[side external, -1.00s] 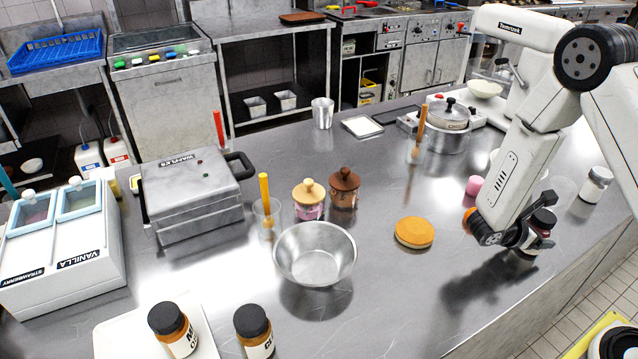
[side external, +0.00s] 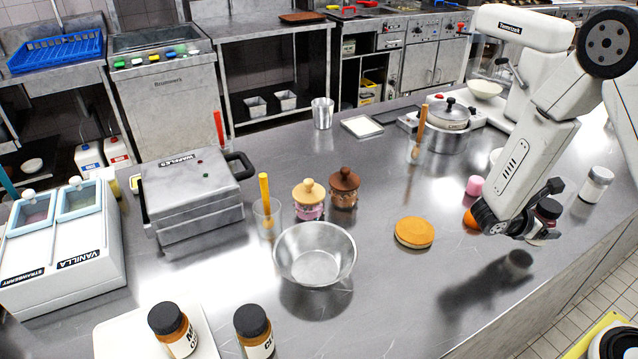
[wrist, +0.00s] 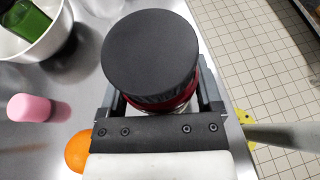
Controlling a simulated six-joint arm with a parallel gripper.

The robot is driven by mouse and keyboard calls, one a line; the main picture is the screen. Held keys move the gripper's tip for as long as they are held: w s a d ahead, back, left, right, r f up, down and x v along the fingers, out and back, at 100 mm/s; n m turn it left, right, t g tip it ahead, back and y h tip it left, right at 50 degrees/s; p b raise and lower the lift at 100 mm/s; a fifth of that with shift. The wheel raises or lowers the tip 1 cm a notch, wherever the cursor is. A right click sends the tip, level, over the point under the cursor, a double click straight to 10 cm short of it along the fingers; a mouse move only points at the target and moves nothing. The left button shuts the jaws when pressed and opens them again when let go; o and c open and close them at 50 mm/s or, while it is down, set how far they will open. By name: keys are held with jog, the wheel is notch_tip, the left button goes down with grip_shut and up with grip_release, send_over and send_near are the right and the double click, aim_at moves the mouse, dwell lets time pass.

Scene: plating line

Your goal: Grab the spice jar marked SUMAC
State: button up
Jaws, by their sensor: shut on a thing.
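My gripper (side external: 546,214) is shut on a spice jar (side external: 549,208) with a black lid and dark red contents, at the right of the counter in the side view. The jar is held above the counter, its dark shadow lying below and to the left. In the wrist view the round black lid (wrist: 150,52) fills the space ahead of my gripper (wrist: 160,103), with red contents showing under its rim. The label is mostly hidden, and I cannot read the name SUMAC on it.
A jar with pale contents (side external: 596,184) stands right of my gripper. An orange (wrist: 78,152) and a pink cylinder (wrist: 29,108) are close on the left. Two amber jars (side external: 173,330) (side external: 254,332) stand at the front left. The counter's edge is near on the right.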

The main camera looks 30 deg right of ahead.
aim_at(551, 205)
jog(key=shift+r, duration=3.55)
